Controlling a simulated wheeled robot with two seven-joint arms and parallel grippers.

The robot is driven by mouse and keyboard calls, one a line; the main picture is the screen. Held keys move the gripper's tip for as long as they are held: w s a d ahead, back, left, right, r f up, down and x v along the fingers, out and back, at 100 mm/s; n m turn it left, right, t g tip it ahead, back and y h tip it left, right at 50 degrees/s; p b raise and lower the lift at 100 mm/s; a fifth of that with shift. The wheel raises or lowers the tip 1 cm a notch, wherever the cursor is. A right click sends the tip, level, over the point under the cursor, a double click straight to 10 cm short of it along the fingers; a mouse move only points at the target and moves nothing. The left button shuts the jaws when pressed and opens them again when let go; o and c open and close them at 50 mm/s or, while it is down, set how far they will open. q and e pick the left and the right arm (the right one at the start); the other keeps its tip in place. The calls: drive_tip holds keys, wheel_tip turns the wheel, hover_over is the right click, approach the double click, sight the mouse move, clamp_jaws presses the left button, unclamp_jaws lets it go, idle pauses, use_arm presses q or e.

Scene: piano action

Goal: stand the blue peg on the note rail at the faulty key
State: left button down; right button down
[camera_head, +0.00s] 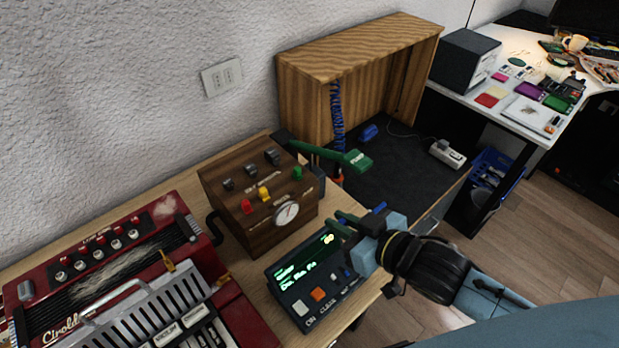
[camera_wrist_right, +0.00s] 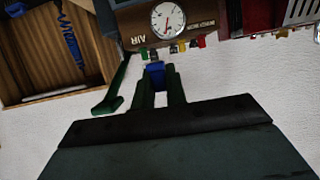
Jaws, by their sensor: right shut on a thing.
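My right gripper (camera_head: 346,222) has dark green fingers and hangs above the right end of the display box (camera_head: 296,288). In the right wrist view the gripper (camera_wrist_right: 160,82) is shut on the blue peg (camera_wrist_right: 155,74), which shows between its fingertips. The display box has a lit green screen with note names. The red accordion (camera_head: 255,318) stands at the lower left, with its keys partly cut off. I cannot make out the note rail or tell which key is faulty. My left gripper is out of view.
A wooden box (camera_head: 228,203) with a gauge (camera_head: 287,213) and coloured knobs stands behind the display box. A green lever (camera_head: 357,160) sticks out at its right. An open wooden cabinet (camera_head: 300,102) stands behind. The floor lies beyond the table's right edge.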

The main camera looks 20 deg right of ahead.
drive_tip(key=w+d+r+m+t+h, duration=0.1)
drive_tip(key=w+d+r+m+h, duration=0.2)
drive_tip(key=w+r+m+h, duration=0.35)
drive_tip(key=s+a+f+n+y, duration=0.1)
drive_tip(key=s+f+n+y, duration=0.1)
drive_tip(key=s+a+f+n+y, duration=0.1)
drive_tip(key=s+f+n+y, duration=0.1)
drive_tip(key=s+a+f+n+g+y, duration=0.1)
drive_tip(key=s+f+n+y, duration=0.1)
drive_tip(key=shift+s+f+n+y, duration=0.25)
drive_tip(key=shift+s, duration=0.1)
hover_over(282, 189)
drive_tip(key=s, duration=0.1)
drive_tip(key=shift+s+d, duration=0.1)
drive_tip(key=shift+d, duration=0.3)
drive_tip(key=shift+w+a+f, duration=0.2)
drive_tip(key=shift+w+f, duration=0.15)
drive_tip(key=shift+f, duration=0.35)
drive_tip(key=shift+w+a+f, duration=0.15)
drive_tip(key=shift+w+f, duration=0.2)
drive_tip(key=shift+f, duration=0.5)
